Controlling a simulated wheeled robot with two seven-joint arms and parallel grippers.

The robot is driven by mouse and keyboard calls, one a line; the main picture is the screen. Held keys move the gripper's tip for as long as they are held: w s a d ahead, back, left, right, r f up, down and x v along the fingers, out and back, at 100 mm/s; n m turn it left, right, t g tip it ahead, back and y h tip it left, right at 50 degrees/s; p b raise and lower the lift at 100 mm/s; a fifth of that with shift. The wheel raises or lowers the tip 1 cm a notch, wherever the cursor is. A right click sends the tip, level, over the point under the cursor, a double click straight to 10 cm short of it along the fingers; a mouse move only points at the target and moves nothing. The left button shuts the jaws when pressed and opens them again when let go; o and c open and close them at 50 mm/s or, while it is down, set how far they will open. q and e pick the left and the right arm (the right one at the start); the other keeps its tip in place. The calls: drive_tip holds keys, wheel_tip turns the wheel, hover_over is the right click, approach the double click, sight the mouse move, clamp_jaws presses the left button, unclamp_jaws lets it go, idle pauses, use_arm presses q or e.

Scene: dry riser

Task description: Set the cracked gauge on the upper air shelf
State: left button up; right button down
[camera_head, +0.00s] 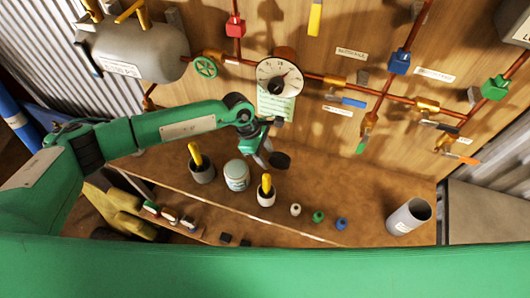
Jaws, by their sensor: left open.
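A round white dial gauge (279,77) is mounted on the copper pipe on the wooden wall panel. Whether its face is cracked is too small to tell. My left arm comes in from the left, and its gripper (268,155) is open and empty. It hangs below the gauge and a pale green paper, above the bench (350,188). No shelf that I can read as the upper air shelf is identifiable. My right gripper is not in view.
On the bench stand two pots with yellow-handled tools (202,170) (266,192), a white jar (236,175), small white, green and blue pieces, and a grey cylinder (409,216). A lower ledge holds small blocks (170,214). Pipes and valves cross the panel. The bench's right part is mostly clear.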

use_arm(q)
drive_tip(key=w+a+b, duration=0.1)
drive_tip(key=a+b, duration=0.1)
drive_tip(key=a, duration=0.1)
drive_tip(key=w+a+b, duration=0.1)
drive_tip(key=a+b, duration=0.1)
drive_tip(key=a, duration=0.2)
drive_tip(key=w+a+b, duration=0.1)
drive_tip(key=a+b, duration=0.1)
drive_tip(key=a, duration=0.1)
drive_tip(key=shift+w+a+r+b, duration=0.3)
drive_tip(key=shift+a+b, duration=0.1)
drive_tip(key=shift+w+a+r, duration=0.15)
drive_tip(key=shift+a, duration=0.35)
